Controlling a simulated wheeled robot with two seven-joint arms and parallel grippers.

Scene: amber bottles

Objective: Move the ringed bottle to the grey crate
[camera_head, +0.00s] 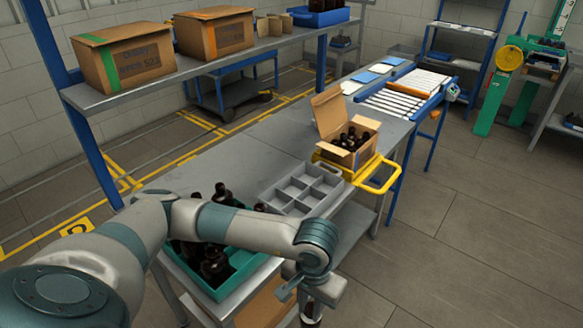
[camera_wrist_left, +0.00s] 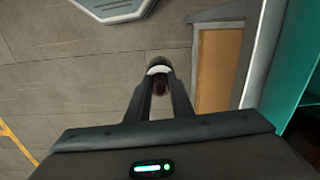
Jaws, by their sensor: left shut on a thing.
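My left gripper (camera_head: 312,298) hangs low at the bottom of the head view, beyond the near edge of the bench. It is shut on a dark amber bottle (camera_head: 311,316), mostly hidden by the gripper and the frame edge. In the left wrist view the bottle (camera_wrist_left: 160,86) shows between the two fingers (camera_wrist_left: 160,100), with a pale ring around it. The grey crate (camera_head: 281,207) stands on the bench, up and slightly left of the gripper. Its compartments look empty. My right gripper is not in view.
A teal crate (camera_head: 244,275) with several dark bottles stands left of the grey crate, partly behind my left arm. An open cardboard box (camera_head: 337,152) of bottles sits on a yellow tray (camera_head: 378,182) beyond it. A shelf (camera_head: 150,88) with boxes overhangs the back.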

